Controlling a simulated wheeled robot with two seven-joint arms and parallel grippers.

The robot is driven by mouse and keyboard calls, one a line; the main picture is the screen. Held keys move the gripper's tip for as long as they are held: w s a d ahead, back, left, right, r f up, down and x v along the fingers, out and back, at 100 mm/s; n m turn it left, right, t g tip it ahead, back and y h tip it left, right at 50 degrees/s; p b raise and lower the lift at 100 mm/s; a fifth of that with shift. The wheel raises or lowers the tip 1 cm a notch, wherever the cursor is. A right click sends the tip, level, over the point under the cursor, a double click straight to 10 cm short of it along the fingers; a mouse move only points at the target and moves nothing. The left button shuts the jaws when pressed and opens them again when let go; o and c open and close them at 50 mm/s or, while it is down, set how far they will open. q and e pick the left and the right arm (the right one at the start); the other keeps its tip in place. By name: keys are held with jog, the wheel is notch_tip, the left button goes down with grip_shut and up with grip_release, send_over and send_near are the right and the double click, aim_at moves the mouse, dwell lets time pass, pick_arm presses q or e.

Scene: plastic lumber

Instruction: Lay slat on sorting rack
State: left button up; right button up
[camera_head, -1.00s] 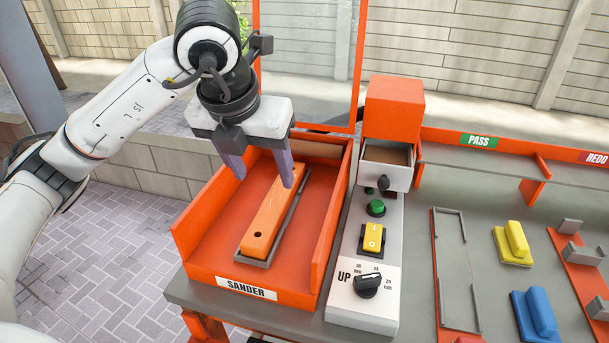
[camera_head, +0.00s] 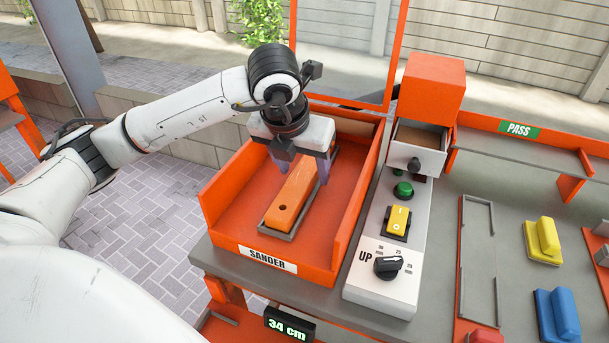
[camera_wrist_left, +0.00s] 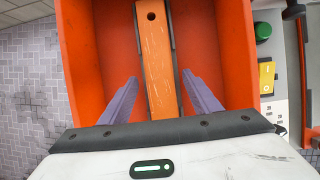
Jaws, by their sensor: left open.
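The orange slat (camera_head: 296,196) lies in a grey holder (camera_head: 277,233) inside the red sander tray (camera_head: 230,205). It has a dark hole near its front end and pale scuffs, clear in the left wrist view (camera_wrist_left: 158,60). My left gripper (camera_head: 304,172) is open over the slat's far part. Its purple fingers stand on either side of the slat, apart from it, in the left wrist view (camera_wrist_left: 160,100). The sorting rack with its PASS label (camera_head: 518,129) stands at the back right. My right gripper is not in view.
A control panel (camera_head: 386,255) with a green button, a yellow switch and an UP knob stands right of the sander. Yellow (camera_head: 542,241) and blue (camera_head: 557,315) blocks lie on the grey bench. A 34 cm display (camera_head: 289,324) is at the bench front.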

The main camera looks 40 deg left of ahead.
pick_arm(q)
jog(key=c, duration=1.4)
jog(key=shift+w+r, duration=0.1)
jog(key=shift+r, duration=0.05)
